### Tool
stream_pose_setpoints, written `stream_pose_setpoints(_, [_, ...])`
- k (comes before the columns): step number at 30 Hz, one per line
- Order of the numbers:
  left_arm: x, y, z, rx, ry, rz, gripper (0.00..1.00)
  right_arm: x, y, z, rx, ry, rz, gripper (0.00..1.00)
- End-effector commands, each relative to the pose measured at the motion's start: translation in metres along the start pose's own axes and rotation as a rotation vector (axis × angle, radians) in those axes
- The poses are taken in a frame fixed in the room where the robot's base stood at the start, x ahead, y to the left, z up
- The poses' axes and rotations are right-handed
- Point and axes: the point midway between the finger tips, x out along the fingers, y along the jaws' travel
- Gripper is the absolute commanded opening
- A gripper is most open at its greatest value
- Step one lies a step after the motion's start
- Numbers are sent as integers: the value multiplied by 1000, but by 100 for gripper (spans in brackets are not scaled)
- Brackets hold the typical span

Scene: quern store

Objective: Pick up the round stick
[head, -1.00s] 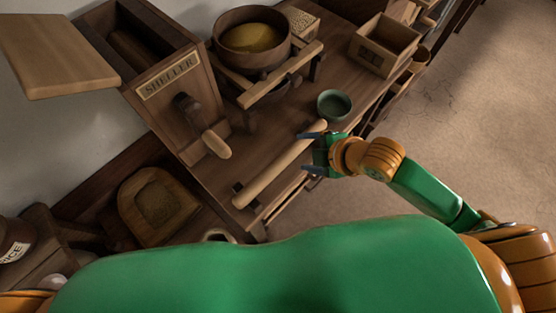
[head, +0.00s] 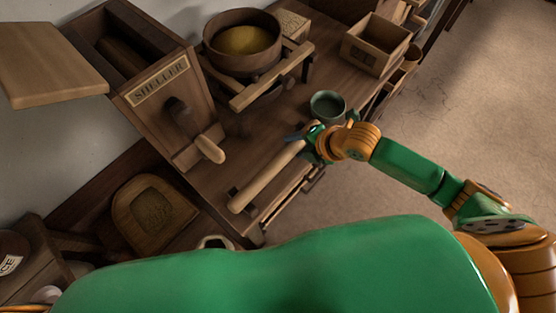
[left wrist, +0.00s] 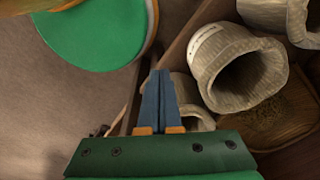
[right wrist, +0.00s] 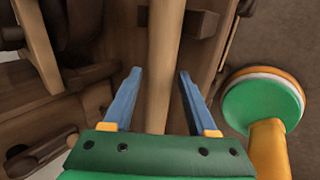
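The round stick (head: 268,178) is a pale wooden rod lying along the front of the bench, right of the sheller. My right gripper (head: 303,143) is at its far end and hides part of it in the head view. In the right wrist view the stick (right wrist: 160,62) runs between the two blue fingers of the open right gripper (right wrist: 160,92), with a gap on each side. My left gripper (left wrist: 159,95) shows in the left wrist view with its fingers together and nothing visible between them. It is not seen in the head view.
The sheller (head: 160,88) with its handle stands left of the stick. A green bowl (head: 327,106) sits close beyond the right gripper. A wooden box (head: 376,45) and a pan of yellow meal (head: 243,42) are farther back. Sacks (left wrist: 240,68) lie near the left gripper.

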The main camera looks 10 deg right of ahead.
Motion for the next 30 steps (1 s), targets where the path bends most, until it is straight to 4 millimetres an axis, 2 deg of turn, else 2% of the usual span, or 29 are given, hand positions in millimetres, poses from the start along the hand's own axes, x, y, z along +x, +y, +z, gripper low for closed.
stream_pose_setpoints(1, [0, 0, 0, 0, 0, 0, 0, 0, 0, 0, 0, 0, 0, 42])
stream_pose_setpoints(3, [0, 0, 0, 0, 0, -1, 0, 0, 0, 0, 0, 0, 0, 23])
stream_pose_setpoints(6, [0, -1, 0, 0, 0, -1, 0, 0, 0, 0, 1, 0, 0, 0])
stream_pose_setpoints(16, [0, -1, 0, 0, 1, -2, 0, -1, 1, 0, 1, 0, 0, 0])
stream_pose_setpoints(20, [-1, -1, 0, 0, 1, -2, 0, -11, 9, 0, -1, -1, 3, 0])
stream_pose_setpoints(23, [-2, -1, -1, 0, 1, -2, 0, -27, 21, 1, -3, -3, 4, 0])
stream_pose_setpoints(29, [-15, -2, -2, 0, 1, -2, 0, -92, 24, -28, -5, 0, 2, 0])
stream_pose_setpoints(30, [-25, -2, -3, 0, 1, -2, 0, -108, 25, -34, -2, 0, -2, 0])
